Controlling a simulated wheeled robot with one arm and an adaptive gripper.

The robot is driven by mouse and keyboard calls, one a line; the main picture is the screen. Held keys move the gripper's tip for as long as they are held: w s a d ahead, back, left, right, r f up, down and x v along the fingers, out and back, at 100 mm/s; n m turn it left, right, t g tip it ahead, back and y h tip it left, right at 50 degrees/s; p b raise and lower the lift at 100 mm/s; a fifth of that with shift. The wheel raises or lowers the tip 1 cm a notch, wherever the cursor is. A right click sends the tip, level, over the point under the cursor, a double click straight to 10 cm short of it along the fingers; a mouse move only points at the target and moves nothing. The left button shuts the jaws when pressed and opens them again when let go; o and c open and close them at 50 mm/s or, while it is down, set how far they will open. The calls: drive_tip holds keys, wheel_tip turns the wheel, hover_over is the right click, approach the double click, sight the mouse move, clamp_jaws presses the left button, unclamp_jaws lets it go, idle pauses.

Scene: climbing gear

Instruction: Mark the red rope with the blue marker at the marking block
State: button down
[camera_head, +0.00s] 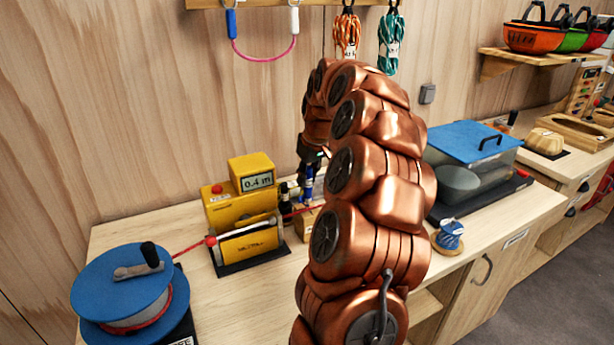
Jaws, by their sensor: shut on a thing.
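My gripper (311,162) points down behind my copper-coloured arm and is shut on the blue marker (306,182). The marker hangs upright below it, over the area of the wooden marking block (303,226). The red rope (190,248) runs from the blue reel (122,284) into the yellow length meter (235,212), whose display reads 0.4 m. It comes out on the right and reaches the block. My arm hides the block's right side and the rope beyond it. I cannot tell whether the marker tip touches the rope.
A blue-lidded clear box (470,160) and a small blue spool (449,236) are on the bench right of my arm. Rope coils (347,35) hang above. The bench front, between reel and arm, is clear.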

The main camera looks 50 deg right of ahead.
drive_tip(key=shift+f, duration=0.45)
idle(0.5)
drive_tip(key=shift+r, duration=0.1)
idle(0.6)
drive_tip(key=shift+r+p, duration=0.95)
drive_tip(key=shift+r, duration=3)
